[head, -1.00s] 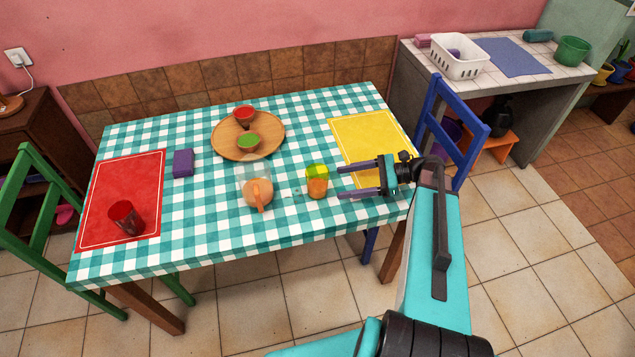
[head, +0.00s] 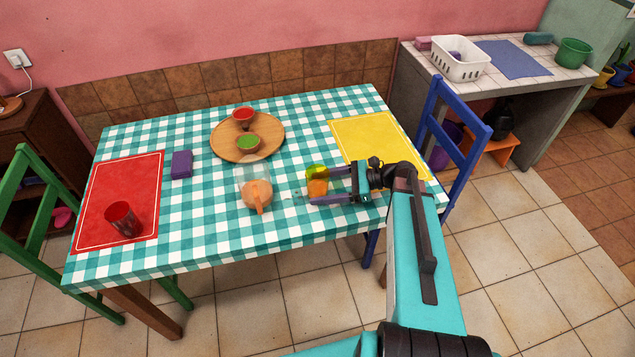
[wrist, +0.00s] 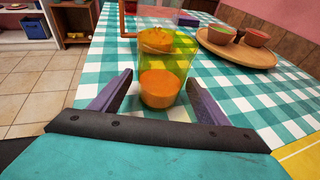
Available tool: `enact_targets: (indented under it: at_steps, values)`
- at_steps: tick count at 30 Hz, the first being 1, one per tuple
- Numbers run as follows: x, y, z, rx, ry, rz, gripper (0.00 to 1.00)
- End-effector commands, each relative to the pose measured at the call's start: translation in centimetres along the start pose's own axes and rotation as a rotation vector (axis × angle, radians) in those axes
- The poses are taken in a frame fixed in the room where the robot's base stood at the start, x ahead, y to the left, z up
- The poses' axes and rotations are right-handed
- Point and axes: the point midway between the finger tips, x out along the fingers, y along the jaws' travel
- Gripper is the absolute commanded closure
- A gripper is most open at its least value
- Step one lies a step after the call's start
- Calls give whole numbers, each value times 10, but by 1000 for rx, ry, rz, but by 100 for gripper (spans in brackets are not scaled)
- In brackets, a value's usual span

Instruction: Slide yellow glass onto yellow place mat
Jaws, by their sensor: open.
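The yellow glass (head: 317,182) stands upright on the checkered cloth, left of the yellow place mat (head: 368,132), with orange contents inside. In the wrist view the yellow glass (wrist: 163,75) is between and just beyond the tips of my gripper (wrist: 158,88). My gripper (head: 310,185) is open, its two purple fingers pointing left at the glass, low over the table. I cannot tell whether a finger touches the glass. A corner of the yellow place mat (wrist: 302,155) shows at the right of the wrist view. My gripper partly covers the glass and the mat's front edge in the head view.
A clear pitcher (head: 256,192) with orange contents stands just left of the glass. A red mat (head: 100,190) with a red glass (head: 123,218) is at the left. The yellow mat is bare.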

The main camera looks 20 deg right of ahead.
Motion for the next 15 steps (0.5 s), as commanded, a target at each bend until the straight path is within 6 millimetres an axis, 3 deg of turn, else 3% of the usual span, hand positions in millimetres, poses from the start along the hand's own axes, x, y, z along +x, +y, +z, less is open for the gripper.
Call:
enact_targets:
  at_steps: [10, 15]
  values:
    - [1, 0, 0, 0, 0, -1, 33]
    - [1, 0, 0, 0, 0, -1, 60]
